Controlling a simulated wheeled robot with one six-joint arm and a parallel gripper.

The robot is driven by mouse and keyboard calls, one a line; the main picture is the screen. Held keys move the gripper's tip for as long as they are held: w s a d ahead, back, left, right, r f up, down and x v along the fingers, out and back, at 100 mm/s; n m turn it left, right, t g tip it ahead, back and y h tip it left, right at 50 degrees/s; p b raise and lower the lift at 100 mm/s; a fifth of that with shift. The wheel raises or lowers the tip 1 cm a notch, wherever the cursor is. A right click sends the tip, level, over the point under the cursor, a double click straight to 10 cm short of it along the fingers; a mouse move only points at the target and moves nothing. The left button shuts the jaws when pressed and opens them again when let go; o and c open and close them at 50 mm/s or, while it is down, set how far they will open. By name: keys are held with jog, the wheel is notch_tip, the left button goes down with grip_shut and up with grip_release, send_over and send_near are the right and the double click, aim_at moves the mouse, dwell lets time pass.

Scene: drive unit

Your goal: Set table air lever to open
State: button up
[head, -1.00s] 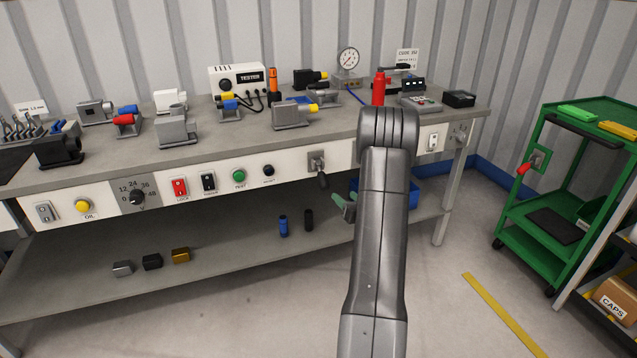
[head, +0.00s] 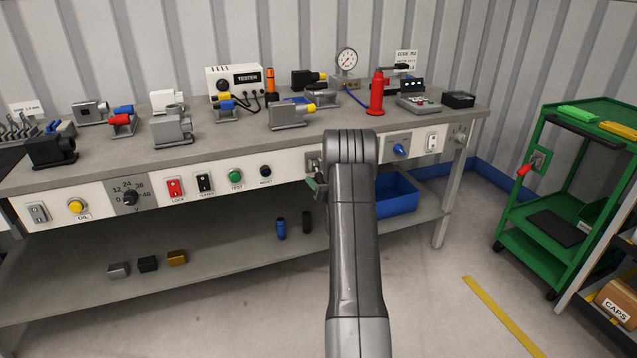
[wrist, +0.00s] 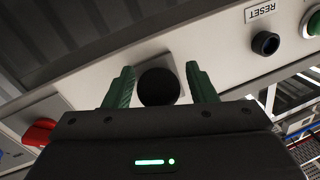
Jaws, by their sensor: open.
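The table air lever shows in the wrist view as a round black knob (wrist: 158,90), seen end-on against its mounting plate. In the head view only part of its grey plate (head: 312,160) shows on the bench front; my arm hides the handle. My gripper (wrist: 159,72) is open, with one green finger on each side of the knob. A small gap seems to show at each finger; contact cannot be told. In the head view a bit of green finger (head: 318,184) shows beside my arm.
The black RESET button (head: 265,172) is left of the lever, and it shows at right in the wrist view (wrist: 265,43). A red control (wrist: 40,131) is at left there. A blue knob (head: 400,150) and a blue bin (head: 398,190) are right of my arm.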

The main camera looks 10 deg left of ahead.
jog(key=shift+w+a, duration=0.3)
jog(key=shift+c, duration=0.2)
grip_shut()
jog(key=shift+r, duration=0.1)
